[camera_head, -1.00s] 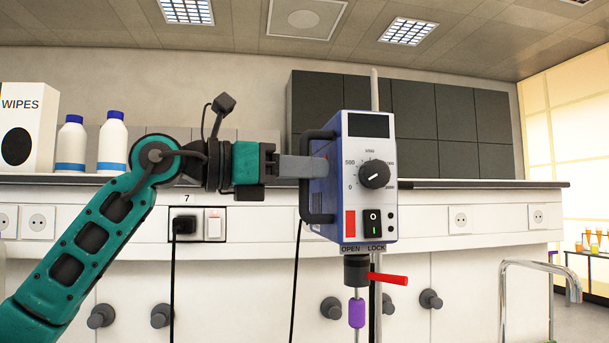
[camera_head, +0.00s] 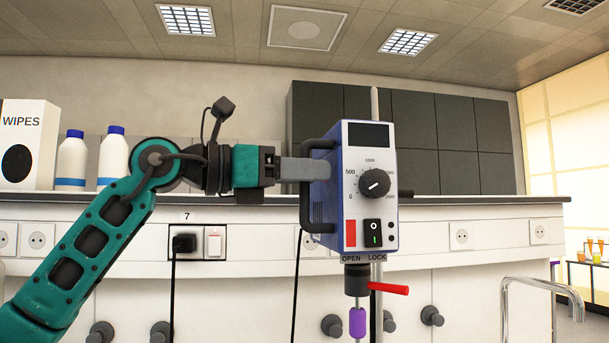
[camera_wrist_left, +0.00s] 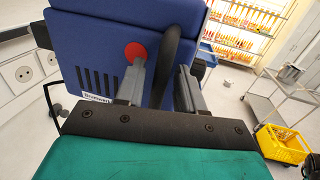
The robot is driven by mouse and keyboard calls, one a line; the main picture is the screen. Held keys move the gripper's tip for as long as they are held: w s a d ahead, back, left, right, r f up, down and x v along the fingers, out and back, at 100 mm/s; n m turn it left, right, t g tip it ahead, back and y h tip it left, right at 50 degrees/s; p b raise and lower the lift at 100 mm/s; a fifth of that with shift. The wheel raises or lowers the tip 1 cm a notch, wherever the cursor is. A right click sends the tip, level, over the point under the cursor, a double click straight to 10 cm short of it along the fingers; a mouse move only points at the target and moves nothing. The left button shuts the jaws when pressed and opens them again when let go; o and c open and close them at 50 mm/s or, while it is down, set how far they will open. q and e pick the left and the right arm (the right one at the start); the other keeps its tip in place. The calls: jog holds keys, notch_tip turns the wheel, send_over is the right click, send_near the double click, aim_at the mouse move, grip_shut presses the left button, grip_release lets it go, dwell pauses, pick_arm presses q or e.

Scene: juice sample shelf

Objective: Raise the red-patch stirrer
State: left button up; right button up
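The red-patch stirrer (camera_head: 330,210) is a blue box with a dial, a switch and a red rectangle on its front. It sits on a vertical metal rod (camera_head: 375,102). Below it, a red lever (camera_head: 388,288) points right, under the word LOCK; a purple piece (camera_head: 357,322) is on its shaft. My left gripper (camera_head: 327,169) reaches in from the left at the stirrer's black side handle (camera_head: 317,232). My right gripper is out of view.
A white bench (camera_head: 470,208) runs behind, with a WIPES box (camera_head: 30,135) and two white bottles at its left. A plug with a black cable (camera_head: 184,243) is on its front. In the left wrist view, a yellow basket (camera_wrist_left: 283,145) stands at right.

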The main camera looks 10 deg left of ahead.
pick_arm(q)
jog(key=shift+f, duration=0.15)
jog(key=b+v, duration=0.2)
jog(key=v, duration=1)
jog(key=shift+s+a, duration=0.25)
jog(key=shift+a, duration=0.1)
